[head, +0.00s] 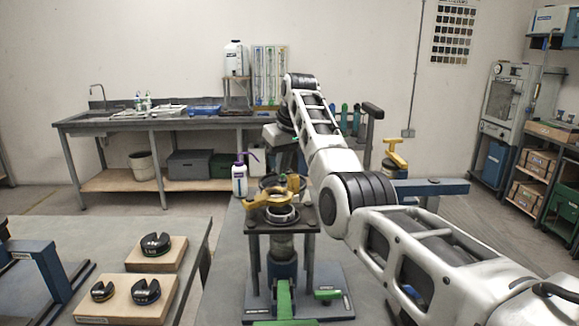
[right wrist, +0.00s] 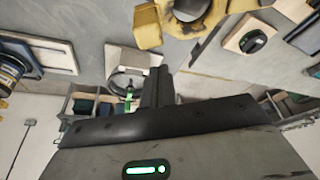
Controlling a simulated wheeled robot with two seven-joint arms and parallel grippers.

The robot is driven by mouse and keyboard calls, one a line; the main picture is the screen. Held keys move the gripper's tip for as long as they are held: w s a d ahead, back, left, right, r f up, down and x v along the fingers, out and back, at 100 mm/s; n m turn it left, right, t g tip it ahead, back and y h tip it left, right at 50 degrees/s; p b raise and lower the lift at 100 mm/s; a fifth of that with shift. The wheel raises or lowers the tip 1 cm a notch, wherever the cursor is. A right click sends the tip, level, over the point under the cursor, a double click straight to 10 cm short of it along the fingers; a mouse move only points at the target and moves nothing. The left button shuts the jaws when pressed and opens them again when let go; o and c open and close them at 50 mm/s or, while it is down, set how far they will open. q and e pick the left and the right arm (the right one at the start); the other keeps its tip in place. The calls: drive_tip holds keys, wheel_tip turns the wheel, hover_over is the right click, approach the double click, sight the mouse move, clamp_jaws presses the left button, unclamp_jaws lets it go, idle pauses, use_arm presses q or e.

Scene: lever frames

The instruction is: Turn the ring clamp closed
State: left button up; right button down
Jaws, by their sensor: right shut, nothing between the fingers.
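The yellow ring clamp (head: 256,200) sits on top of a dark square stand, around a round metal fitting (head: 284,215). Yellow metal with a dark round centre shows at the top of the right wrist view (right wrist: 150,27). My right arm reaches in from the right and bends down behind the clamp. My right gripper (head: 285,168) is just beyond the clamp in the head view, its tips hard to make out. In the right wrist view its dark fingers (right wrist: 157,78) are together and empty, apart from the yellow part. My left gripper is not in view.
A green lever (head: 285,300) is low on the stand's base. A white bottle with a purple top (head: 239,178) stands left of the clamp. Black slotted weights (head: 156,245) sit on wooden blocks at left. A yellow-topped fitting (head: 396,155) stands behind my right arm.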

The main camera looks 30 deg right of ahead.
drive_tip(key=shift+s, duration=1.45)
drive_tip(key=shift+a, duration=0.1)
